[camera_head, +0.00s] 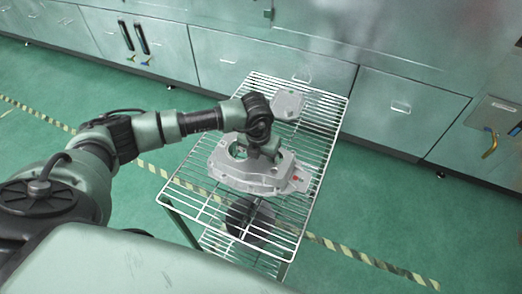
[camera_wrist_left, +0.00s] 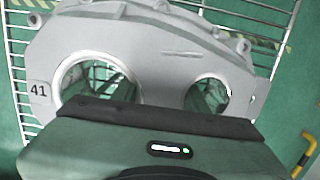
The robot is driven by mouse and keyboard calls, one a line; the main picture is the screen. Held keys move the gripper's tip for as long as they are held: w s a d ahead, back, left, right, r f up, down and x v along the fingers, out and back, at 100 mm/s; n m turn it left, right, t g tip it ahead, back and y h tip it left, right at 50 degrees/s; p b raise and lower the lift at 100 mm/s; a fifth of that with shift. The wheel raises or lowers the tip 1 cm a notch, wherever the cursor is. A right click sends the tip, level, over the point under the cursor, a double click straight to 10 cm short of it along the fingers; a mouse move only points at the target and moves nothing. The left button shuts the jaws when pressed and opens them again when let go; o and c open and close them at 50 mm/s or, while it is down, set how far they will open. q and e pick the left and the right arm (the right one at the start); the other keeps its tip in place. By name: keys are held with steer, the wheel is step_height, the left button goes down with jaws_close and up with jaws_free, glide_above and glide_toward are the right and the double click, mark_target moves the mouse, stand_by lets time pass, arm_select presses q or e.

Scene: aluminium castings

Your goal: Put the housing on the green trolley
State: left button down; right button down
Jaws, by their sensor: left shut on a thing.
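The housing is a light grey aluminium casting (camera_head: 232,174) with round openings and a flanged edge. In the left wrist view the housing (camera_wrist_left: 150,42) fills the upper part, with two large holes and the number 41 at its left. My left gripper (camera_head: 264,150) is shut on the housing from above. The wire-shelf trolley (camera_head: 190,196) lies under it, and the housing is over the middle of the top shelf. I cannot tell whether it rests on the wires or hangs just above them. My right gripper is not in view.
A smaller grey cast part (camera_head: 288,104) sits at the back of the top shelf. A dark round thing (camera_head: 250,218) shows through the wires lower down. Green metal cabinets (camera_head: 270,68) stand behind. The front wires of the shelf are bare.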

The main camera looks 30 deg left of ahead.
arm_select(q)
step_height(320, 180, down, 2)
steer(key=shift+w, duration=0.15)
steer(key=shift+f, duration=0.15)
steer(key=c, duration=0.8)
jaws_free()
steer(key=shift+o, duration=0.2)
steer(key=shift+s, duration=0.2)
